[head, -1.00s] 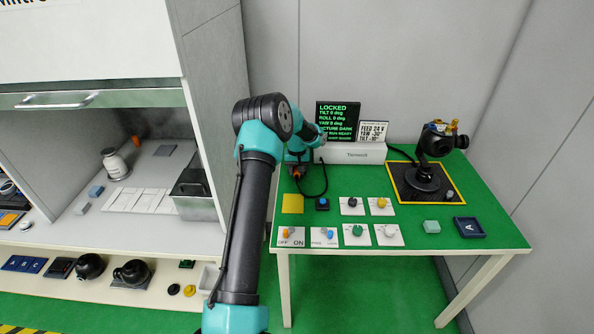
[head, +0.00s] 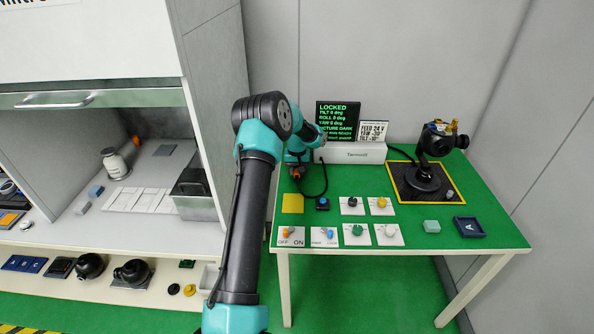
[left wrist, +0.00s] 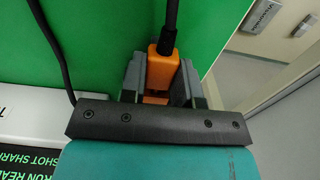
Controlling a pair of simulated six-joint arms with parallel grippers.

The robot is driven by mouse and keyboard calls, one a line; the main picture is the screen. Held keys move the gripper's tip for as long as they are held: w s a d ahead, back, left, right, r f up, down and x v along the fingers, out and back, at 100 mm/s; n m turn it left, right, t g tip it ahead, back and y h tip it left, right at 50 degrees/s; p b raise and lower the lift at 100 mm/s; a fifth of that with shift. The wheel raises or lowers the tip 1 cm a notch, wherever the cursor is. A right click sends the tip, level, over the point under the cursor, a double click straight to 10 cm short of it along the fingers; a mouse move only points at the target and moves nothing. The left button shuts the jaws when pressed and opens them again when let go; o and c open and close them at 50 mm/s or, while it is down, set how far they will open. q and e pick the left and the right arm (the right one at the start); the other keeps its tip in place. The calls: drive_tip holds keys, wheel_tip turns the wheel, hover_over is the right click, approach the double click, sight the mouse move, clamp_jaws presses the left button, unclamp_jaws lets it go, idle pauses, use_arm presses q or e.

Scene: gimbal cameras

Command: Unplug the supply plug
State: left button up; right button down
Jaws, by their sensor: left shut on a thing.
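The supply plug is an orange block (left wrist: 163,66) with a black cable out of its end, in the left wrist view. My left gripper (left wrist: 161,75) is shut on it, one grey finger on each side. In the head view the gripper (head: 297,168) is small at the table's back left, left of the white supply box (head: 352,153), and a bit of orange (head: 297,175) shows at its tip. A black cable loops from there beside the box. The socket is not clearly visible, so I cannot tell whether the plug is seated. My right gripper is not in view.
A screen (head: 338,118) reading LOCKED and a small feed sign (head: 373,131) stand behind the box. Several switch and knob plates lie at the front of the green table (head: 460,195). A black gimbal camera (head: 434,150) stands on a yellow-edged pad at right.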

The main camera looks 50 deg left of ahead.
use_arm(q)
drive_tip(key=shift+s+d, duration=0.7)
idle(1.0)
drive_tip(key=shift+s+d+f, duration=0.1)
drive_tip(key=shift+s+d, duration=0.85)
drive_tip(key=shift+d, duration=0.05)
drive_tip(key=shift+r, duration=2.05)
drive_tip(key=s+d+r+m, duration=0.4)
drive_tip(key=s+d, duration=0.1)
drive_tip(key=s, duration=0.1)
